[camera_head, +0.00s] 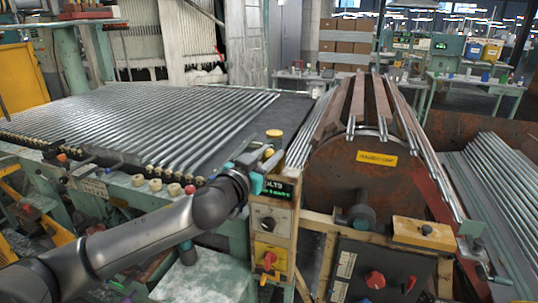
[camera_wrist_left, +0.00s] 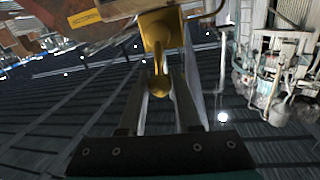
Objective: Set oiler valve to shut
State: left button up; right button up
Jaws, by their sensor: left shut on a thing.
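The oiler valve shows in the left wrist view as a yellow body with a narrow yellow lever (camera_wrist_left: 159,84) hanging from it. My left gripper (camera_wrist_left: 160,86) has its two fingers on either side of this lever and is shut on it. In the head view my left arm comes in from the lower left, and the gripper (camera_head: 264,157) is at the top of the control post, just below a round yellow cap (camera_head: 274,133). The gripper hides most of the valve there, so I cannot tell its setting. My right gripper is not in view.
A control box (camera_head: 271,220) with a green display and a red knob stands just below the gripper. A dark panel (camera_head: 372,272) with red knobs is at lower right.

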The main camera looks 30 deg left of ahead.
pick_arm(q)
grip_shut()
jog(key=shift+w+d+m+p, duration=0.1)
jog(key=shift+d+m+p, duration=0.25)
jog(key=shift+m+p, duration=0.6)
jog(key=m+p, duration=0.1)
jog(key=d+m+p, duration=0.1)
jog(key=m+p, duration=0.1)
jog(key=d+f+m+g+p, duration=0.1)
jog(key=m+p, duration=0.1)
jog(key=shift+w+d+f+m+y, duration=0.1)
jog(key=shift+w+d+m+y, duration=0.05)
jog(key=shift+w+m+y, duration=0.15)
jog(key=shift+w+d+f+m+g+y+p, duration=0.1)
jog(key=shift+d+f+m+g+y+p, duration=0.15)
jog(key=shift+f+m+p, duration=0.7)
jog(key=shift+d+f+m+g+y+p, duration=0.25)
jog(key=shift+m+p, duration=0.25)
jog(key=shift+m, duration=1.05)
jog(key=shift+w+d+f+m+g+y+p, duration=0.15)
jog(key=shift+f+m+y+p, duration=0.15)
jog(key=shift+f+m+p, duration=0.7)
jog(key=shift+s+r+m, duration=0.1)
jog(key=shift+r+m, duration=0.15)
jog(key=shift+m, duration=0.1)
